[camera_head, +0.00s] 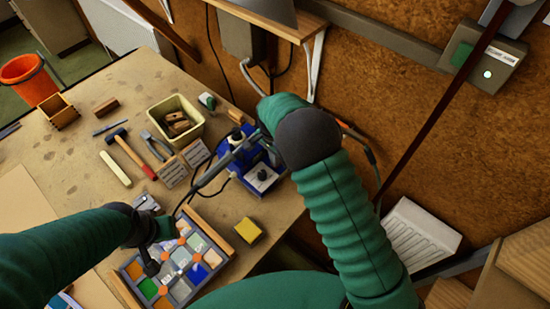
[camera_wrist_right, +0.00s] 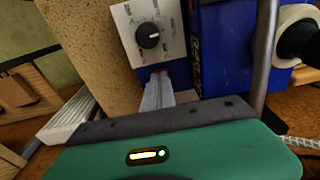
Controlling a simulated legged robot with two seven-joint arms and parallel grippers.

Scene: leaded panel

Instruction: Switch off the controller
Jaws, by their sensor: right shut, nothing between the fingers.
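The controller (camera_head: 262,177) is a blue box with a pale front plate and a black knob, standing near the table's right edge. In the right wrist view its blue body (camera_wrist_right: 236,50) is at the top, with the pale plate and black knob (camera_wrist_right: 148,35) facing me. My right gripper (camera_wrist_right: 155,88) is shut and empty. Its tips are just below the plate in that view and hide part of the blue front; I cannot tell whether they touch it. My left gripper (camera_head: 153,262) is over the leaded panel (camera_head: 205,281); its fingers are too small to read.
A grey wall box (camera_head: 482,58) has a green button and a lit lamp. A soldering iron (camera_head: 217,169) lies left of the controller. A yellow block (camera_head: 248,230), a cream bin (camera_head: 174,120), a hammer (camera_head: 128,153) and cables crowd the table.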

